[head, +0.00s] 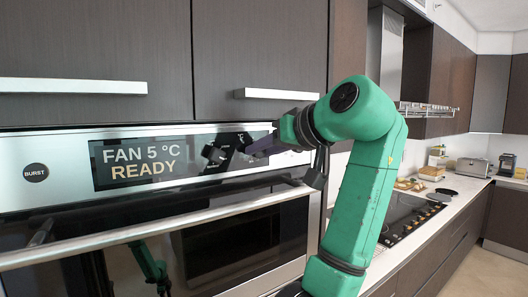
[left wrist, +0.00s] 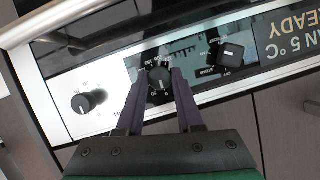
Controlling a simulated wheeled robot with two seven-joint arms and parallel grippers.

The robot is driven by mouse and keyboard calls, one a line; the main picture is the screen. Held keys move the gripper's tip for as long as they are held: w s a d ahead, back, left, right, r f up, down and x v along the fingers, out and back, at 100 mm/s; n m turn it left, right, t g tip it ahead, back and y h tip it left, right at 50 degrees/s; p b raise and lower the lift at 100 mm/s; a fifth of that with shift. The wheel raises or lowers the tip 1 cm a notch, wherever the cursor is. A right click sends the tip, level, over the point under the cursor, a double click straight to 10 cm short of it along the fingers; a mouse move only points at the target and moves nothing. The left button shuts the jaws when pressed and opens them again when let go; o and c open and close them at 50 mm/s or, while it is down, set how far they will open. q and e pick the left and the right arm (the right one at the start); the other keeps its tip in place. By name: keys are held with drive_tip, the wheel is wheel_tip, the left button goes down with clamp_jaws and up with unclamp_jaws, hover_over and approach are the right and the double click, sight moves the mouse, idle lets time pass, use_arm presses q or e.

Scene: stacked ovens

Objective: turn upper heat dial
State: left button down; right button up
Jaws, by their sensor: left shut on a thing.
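The upper oven's control panel carries a lit display (head: 140,161) reading "FAN 5 °C READY". In the left wrist view, where the panel appears upside down, a round black dial (left wrist: 159,75) with numbers around it sits between the purple fingers of my left gripper (left wrist: 160,82). The gripper is shut on this dial, one finger on each side. A white pointer mark shows on the dial's face. In the head view my left gripper (head: 252,147) reaches the panel to the right of the display and hides most of the dial. My right gripper is out of view.
Another black dial (left wrist: 228,52) sits between the held dial and the display, and a further dial (left wrist: 90,101) lies on the silver panel. An oven door handle (head: 150,228) runs below the panel. Cabinet handles (head: 275,94) project above. A counter with a cooktop (head: 405,216) extends right.

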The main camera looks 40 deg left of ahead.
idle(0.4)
use_arm(q)
drive_tip(key=c, duration=0.5)
unclamp_jaws()
drive_tip(key=shift+c, duration=0.2)
